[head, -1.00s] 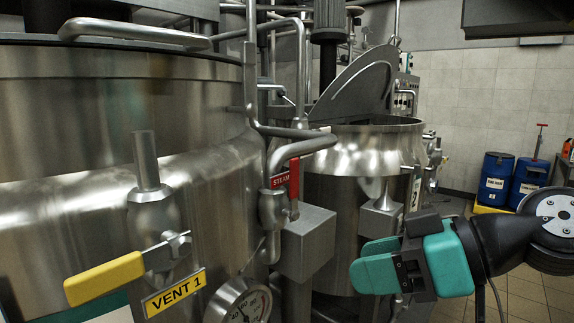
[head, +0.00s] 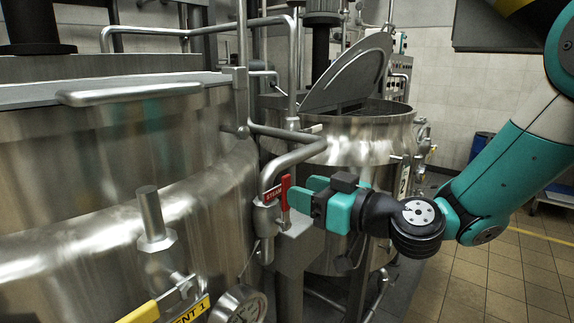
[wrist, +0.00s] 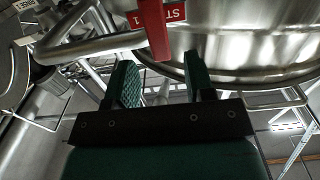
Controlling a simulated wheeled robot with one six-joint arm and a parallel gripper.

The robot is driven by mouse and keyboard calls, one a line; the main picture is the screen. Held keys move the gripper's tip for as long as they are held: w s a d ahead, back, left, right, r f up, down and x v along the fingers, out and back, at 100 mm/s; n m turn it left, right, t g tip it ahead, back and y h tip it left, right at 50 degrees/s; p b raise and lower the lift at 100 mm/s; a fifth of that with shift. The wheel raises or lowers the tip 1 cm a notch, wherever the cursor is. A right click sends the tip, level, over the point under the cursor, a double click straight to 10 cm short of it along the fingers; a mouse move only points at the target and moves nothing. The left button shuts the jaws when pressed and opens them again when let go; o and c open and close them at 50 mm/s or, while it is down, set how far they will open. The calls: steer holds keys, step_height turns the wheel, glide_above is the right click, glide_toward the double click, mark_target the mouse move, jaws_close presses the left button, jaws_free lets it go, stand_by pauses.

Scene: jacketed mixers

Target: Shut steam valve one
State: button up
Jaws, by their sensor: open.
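The steam valve one (head: 266,218) sits on a pipe at the right side of the near steel mixer. Its red lever (head: 285,193) stands upright, beside a red label (head: 271,195) that is only partly readable. My gripper (head: 298,197) is open and empty, just right of the lever, with its teal fingers pointing at it. In the wrist view the red lever (wrist: 152,30) hangs in from the top edge, ahead of the gap between the fingers (wrist: 162,62). I cannot tell whether a finger touches it.
A yellow vent 1 lever (head: 140,314) and a gauge (head: 240,306) are low on the near mixer (head: 75,165). A bent steel pipe (head: 290,158) runs just above the valve. A second mixer (head: 350,150) with a raised lid stands behind. Tiled floor is open at right.

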mark_target(288, 184)
steer(key=p+x, duration=0.2)
steer(key=x, duration=0.2)
steer(key=shift+r, duration=0.15)
steer(key=shift+w+a, duration=0.35)
jaws_close()
